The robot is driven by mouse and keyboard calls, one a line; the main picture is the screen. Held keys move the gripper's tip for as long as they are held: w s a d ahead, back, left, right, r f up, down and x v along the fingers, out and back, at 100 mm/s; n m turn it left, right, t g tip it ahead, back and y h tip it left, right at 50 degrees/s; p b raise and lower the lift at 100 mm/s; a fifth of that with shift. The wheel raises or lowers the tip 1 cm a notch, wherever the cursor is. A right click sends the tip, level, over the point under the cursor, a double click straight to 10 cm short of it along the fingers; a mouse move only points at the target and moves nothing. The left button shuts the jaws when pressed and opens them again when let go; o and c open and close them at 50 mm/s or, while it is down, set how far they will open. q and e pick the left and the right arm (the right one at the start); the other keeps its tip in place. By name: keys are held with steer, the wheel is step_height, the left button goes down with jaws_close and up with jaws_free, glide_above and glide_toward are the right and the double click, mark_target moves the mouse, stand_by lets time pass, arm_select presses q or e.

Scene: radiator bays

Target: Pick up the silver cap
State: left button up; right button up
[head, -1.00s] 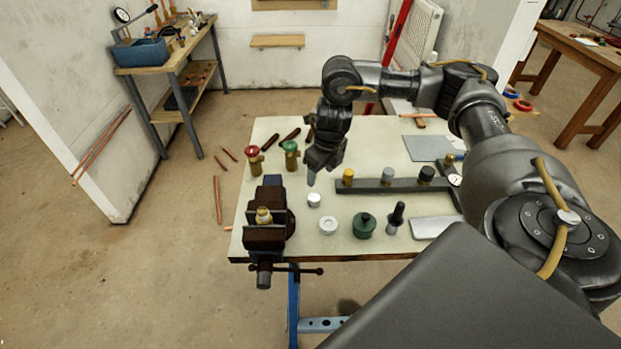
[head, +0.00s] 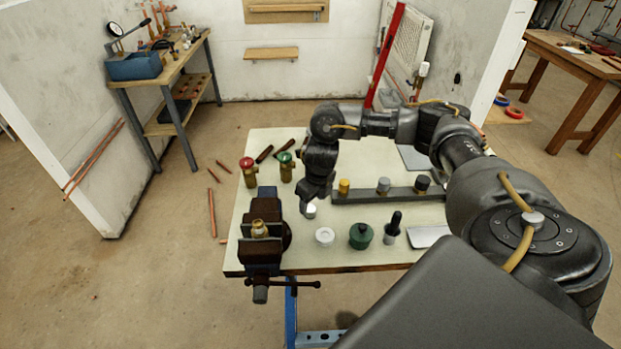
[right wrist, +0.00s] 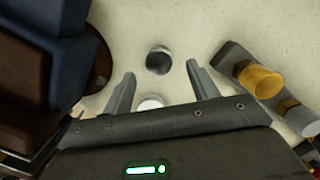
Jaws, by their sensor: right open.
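The silver cap (head: 310,212) is a small round shiny piece standing on the bench top, right of the vise. My right gripper (head: 309,202) is directly above it in the head view and hides part of it. In the right wrist view the cap (right wrist: 159,61) looks dark and reflective. It lies between the lines of the two open fingers (right wrist: 159,73), near their tips, with clear gaps on both sides. Nothing is held. My left gripper is not in view.
The vise (head: 262,235) stands close on the left. A dark rail (head: 405,193) with yellow, grey and black caps is on the right. A white round piece (head: 324,237), a green canister (head: 361,236) and a dark-handled tool (head: 393,226) stand nearer the front edge.

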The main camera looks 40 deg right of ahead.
mark_target(310, 208)
steer(key=f, duration=0.3)
steer(key=shift+w+f, duration=0.1)
steer(key=shift+w, duration=0.3)
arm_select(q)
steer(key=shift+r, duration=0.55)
arm_select(e)
steer(key=shift+a, duration=0.1)
steer(key=c, duration=1.1)
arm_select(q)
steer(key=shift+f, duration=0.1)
